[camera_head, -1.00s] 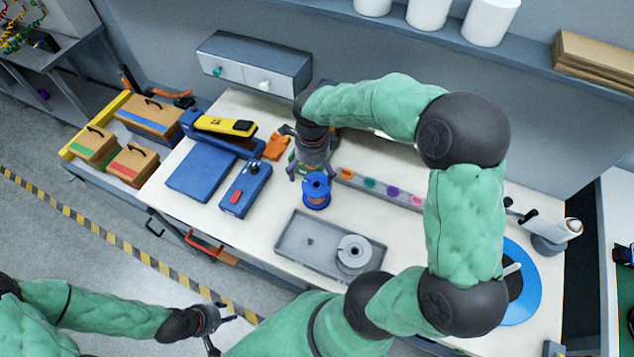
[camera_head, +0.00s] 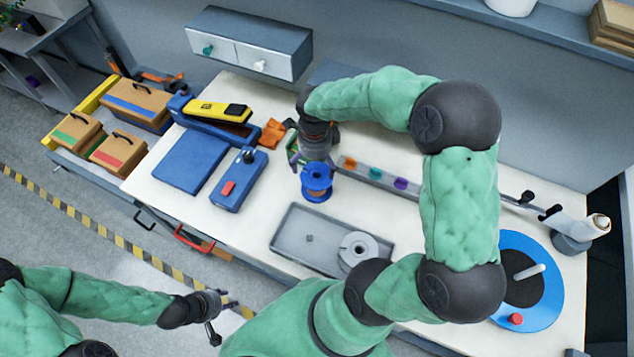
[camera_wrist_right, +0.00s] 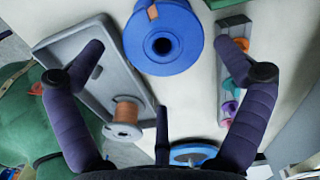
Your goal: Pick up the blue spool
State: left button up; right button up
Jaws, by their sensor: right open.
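The blue spool (camera_head: 317,178) stands upright on the white workbench, with a copper-coloured band around its middle. My right gripper (camera_head: 312,158) is just behind it in the head view, open and empty, its fingertips partly hidden. In the right wrist view the blue spool (camera_wrist_right: 163,48) lies beyond the spread fingers of my right gripper (camera_wrist_right: 170,78), its round face and dark centre hole showing. I cannot tell if a finger touches it. My left gripper (camera_head: 218,312) hangs low in front of the bench, its fingers apart and empty.
A grey tray (camera_head: 292,240) with a grey spool (camera_head: 358,248) lies in front of the blue spool. A strip with coloured pieces (camera_head: 388,180) is to the right. A blue box with a red switch (camera_head: 238,183) is to the left. A blue turntable (camera_head: 545,290) is further right.

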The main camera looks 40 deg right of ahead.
aim_at(317, 175)
jog(key=shift+s+d+f+b, duration=0.1)
jog(key=shift+f+b, duration=0.1)
jog(key=shift+f, duration=1)
jog(key=shift+w+d+f+b, duration=0.1)
jog(key=shift+f+b, duration=0.05)
jog(key=shift+f, duration=1)
jog(key=shift+s+d+f+b, duration=0.1)
jog(key=shift+f+b, duration=0.1)
jog(key=shift+f, duration=1)
jog(key=shift+r, duration=0.1)
jog(key=c, duration=1.3)
